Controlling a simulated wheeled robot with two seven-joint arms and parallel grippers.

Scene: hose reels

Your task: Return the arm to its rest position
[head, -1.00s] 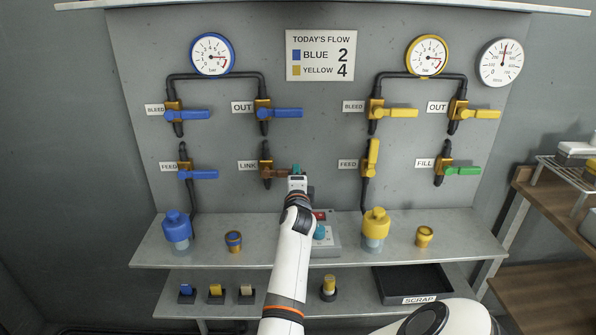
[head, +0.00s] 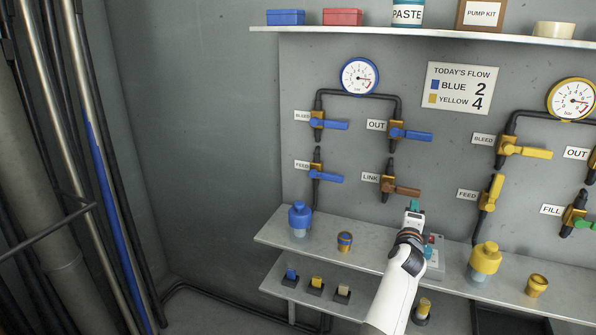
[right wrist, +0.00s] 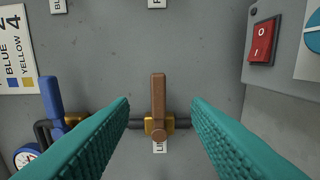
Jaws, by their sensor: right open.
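My right gripper (head: 414,207) is in the head view, just below and in front of the brown LINK lever (head: 405,190). In the right wrist view the gripper (right wrist: 160,105) has its two teal fingers wide apart with nothing between them. The brown lever (right wrist: 158,95) shows beyond the fingers, in the gap, and looks clear of both. In the head view the lever points right, level with the pipe-side label LINK (head: 370,177). My right arm reaches up from the bottom of the head view. My left gripper is not in view.
A grey box with a red switch (right wrist: 263,40) is close to the right gripper. A blue-capped bottle (head: 300,218) and a yellow-capped one (head: 485,262) stand on the shelf (head: 385,250). Blue and yellow valve levers are above. Pipes (head: 95,150) stand at far left.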

